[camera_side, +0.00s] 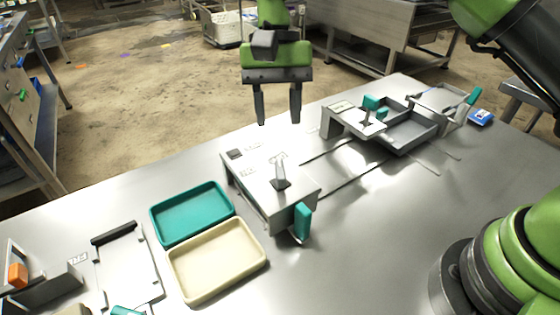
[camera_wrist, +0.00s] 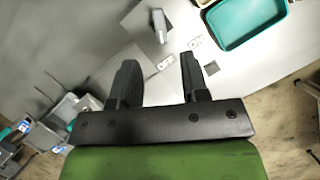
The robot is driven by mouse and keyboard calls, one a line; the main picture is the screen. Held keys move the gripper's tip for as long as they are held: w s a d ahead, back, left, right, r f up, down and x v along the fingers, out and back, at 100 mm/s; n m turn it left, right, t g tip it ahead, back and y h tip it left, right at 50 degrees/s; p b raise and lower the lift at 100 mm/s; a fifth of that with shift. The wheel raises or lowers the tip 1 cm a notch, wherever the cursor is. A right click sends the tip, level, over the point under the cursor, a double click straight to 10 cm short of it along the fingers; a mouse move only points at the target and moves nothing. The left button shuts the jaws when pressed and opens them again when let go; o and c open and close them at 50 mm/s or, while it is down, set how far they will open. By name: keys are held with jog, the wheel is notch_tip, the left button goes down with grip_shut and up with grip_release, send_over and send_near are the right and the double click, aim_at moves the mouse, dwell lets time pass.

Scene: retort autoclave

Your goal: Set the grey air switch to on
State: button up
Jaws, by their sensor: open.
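A grey lever switch (camera_side: 279,166) stands on a dark foot on top of a grey box (camera_side: 245,180) in the middle of the table; I take it for the air switch. Small printed labels lie on the box top beside it, too small to read surely in the side view. In the wrist view the grey lever (camera_wrist: 159,22) is at the top, with a label (camera_wrist: 166,62) that seems to read OFF and another label (camera_wrist: 195,43) nearer the teal tray. My gripper (camera_side: 278,121) is open and empty, pointing down, above and beyond the box, apart from the lever.
A teal tray (camera_side: 153,214) and a cream tray (camera_side: 174,277) stand left of the box. A teal handle (camera_side: 303,221) is on its front end. A second grey fixture (camera_side: 338,122) with a lever and a grey bin (camera_side: 409,143) stand right.

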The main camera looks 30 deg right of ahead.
aim_at(280, 169)
jog(key=x, duration=0.8)
jog(key=shift+s+f, duration=0.2)
jog(key=shift+f, duration=0.1)
jog(key=shift+c, duration=0.4)
grip_shut()
